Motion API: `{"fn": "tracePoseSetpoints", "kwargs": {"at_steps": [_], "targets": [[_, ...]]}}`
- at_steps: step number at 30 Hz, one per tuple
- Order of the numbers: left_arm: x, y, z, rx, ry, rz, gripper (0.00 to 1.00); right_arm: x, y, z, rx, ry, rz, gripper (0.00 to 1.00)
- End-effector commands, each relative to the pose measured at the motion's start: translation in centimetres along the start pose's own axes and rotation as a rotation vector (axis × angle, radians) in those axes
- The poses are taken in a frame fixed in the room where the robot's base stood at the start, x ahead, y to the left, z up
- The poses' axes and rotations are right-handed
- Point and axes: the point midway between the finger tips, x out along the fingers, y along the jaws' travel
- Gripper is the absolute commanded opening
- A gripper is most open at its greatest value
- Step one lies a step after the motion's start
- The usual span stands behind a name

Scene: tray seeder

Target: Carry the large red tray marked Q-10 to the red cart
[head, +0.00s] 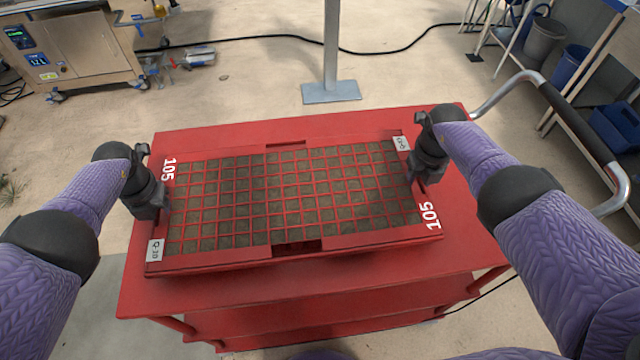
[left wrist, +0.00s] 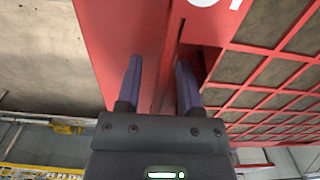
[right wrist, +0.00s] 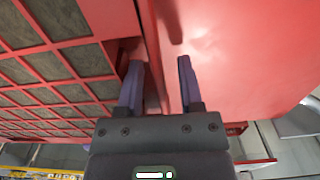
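The large red tray (head: 345,242), with a grid of dark soil cells and Q-10 labels, lies level on top of the red cart (head: 300,290). It appears to rest on the cart top. My left gripper (head: 158,205) is at the tray's left end; in the left wrist view its fingers (left wrist: 160,85) stand apart on either side of the end wall. My right gripper (head: 420,178) is at the right end; in the right wrist view its fingers (right wrist: 158,85) straddle the wall, with a gap visible beside the outer finger. Both look open around the tray's ends.
The cart's handle (head: 580,125) rises at the right. A grey post (head: 331,55) with a foot plate stands behind the cart. A black cable crosses the floor behind.

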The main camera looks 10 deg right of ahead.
Motion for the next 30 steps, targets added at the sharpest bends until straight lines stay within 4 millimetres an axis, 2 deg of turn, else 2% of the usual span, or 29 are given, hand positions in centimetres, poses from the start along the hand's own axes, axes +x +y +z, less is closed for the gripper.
{"fn": "tracePoseSetpoints", "kwargs": {"at_steps": [5, 11, 18, 22, 26, 30], "targets": [[-0.2, 0.1, 0.1, 0.000, -0.001, 0.000, 0.47, 0.0, 0.0, 0.0, 0.000, 0.000, 0.000, 0.47], [-2.5, 0.1, 0.2, 0.002, -0.006, -0.001, 0.47, 0.0, 0.0, 0.0, 0.000, 0.000, 0.000, 0.47], [-8.8, 0.1, 0.1, 0.001, -0.002, 0.002, 0.47, 0.0, 0.0, 0.0, 0.000, 0.000, 0.000, 0.47], [-11.1, 0.1, 0.1, -0.001, -0.001, 0.001, 0.47, 0.0, 0.0, 0.0, 0.000, 0.000, 0.000, 0.47], [-11.9, 0.0, 0.0, -0.001, 0.001, 0.000, 0.47, -0.2, 0.0, 0.1, 0.000, -0.001, 0.000, 0.47], [-12.0, 0.0, 0.0, -0.001, 0.001, 0.000, 0.47, -1.8, -0.2, 0.2, 0.001, -0.006, 0.001, 0.47]]}}
